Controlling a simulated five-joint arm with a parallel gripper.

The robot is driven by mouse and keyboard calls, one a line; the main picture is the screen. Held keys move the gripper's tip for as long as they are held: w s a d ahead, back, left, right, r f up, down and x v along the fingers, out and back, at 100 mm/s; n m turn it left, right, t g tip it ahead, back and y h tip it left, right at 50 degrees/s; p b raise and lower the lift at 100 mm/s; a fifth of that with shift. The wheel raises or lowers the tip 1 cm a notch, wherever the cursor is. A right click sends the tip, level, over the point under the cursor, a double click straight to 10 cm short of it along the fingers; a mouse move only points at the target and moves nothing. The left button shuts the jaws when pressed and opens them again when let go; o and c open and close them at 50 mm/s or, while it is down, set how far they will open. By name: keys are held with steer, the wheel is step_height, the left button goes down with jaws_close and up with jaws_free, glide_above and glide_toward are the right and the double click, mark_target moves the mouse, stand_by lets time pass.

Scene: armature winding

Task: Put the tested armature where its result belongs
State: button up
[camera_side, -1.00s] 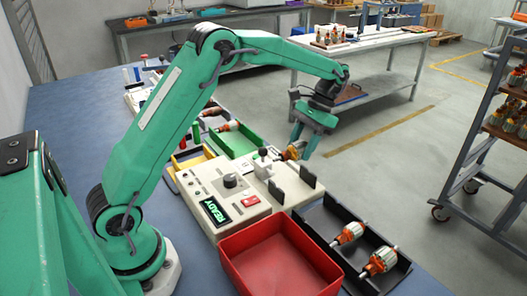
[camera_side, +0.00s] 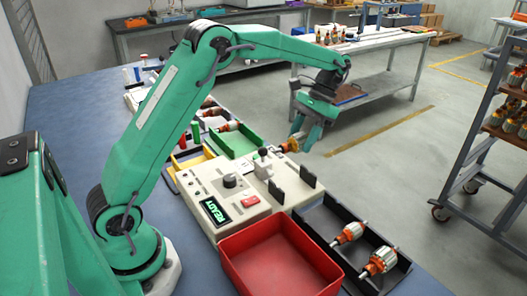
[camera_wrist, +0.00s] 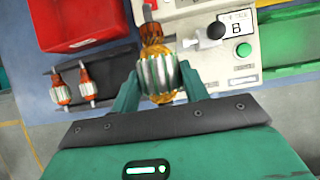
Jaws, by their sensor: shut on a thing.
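My gripper (camera_side: 299,139) is shut on an armature (camera_side: 290,145) with an orange-brown end and a silver, ribbed core. In the wrist view the armature (camera_wrist: 158,72) sits between both fingers of my gripper (camera_wrist: 158,86), its shaft end pointing away. It is held over the far side of the beige tester (camera_side: 215,184), whose green screen (camera_side: 215,210) appears to read READY. A white label with a "B" (camera_wrist: 241,28) shows on the tester. A red bin (camera_side: 233,250) stands in front of the tester. A green tray (camera_side: 244,146) lies behind it, with an armature (camera_side: 228,127) in or beside it.
A black tray (camera_side: 325,236) right of the red bin holds two armatures (camera_side: 347,233). A yellow tray (camera_side: 181,162) stands left of the green one. Two dark upright plates (camera_side: 308,174) and a black-knobbed lever (camera_side: 264,153) rise from the tester. The red bin looks empty.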

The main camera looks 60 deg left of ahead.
steer(key=r, duration=0.3)
steer(key=shift+a+r, duration=0.35)
steer(key=shift+a, duration=0.05)
steer(key=s+a+h, duration=0.3)
steer(key=s+a, duration=0.6)
steer(key=a, duration=0.5)
steer(key=s+a+h, duration=0.2)
steer(key=s+a, duration=0.7)
steer(key=a, duration=0.5)
step_height(320, 180, down, 8)
steer(key=m, duration=0.1)
steer(key=shift+r+h, duration=0.2)
steer(key=shift+h, duration=0.1)
steer(key=shift+f, duration=0.2)
steer(key=shift+f, duration=4.2)
steer(key=shift+m, duration=0.3)
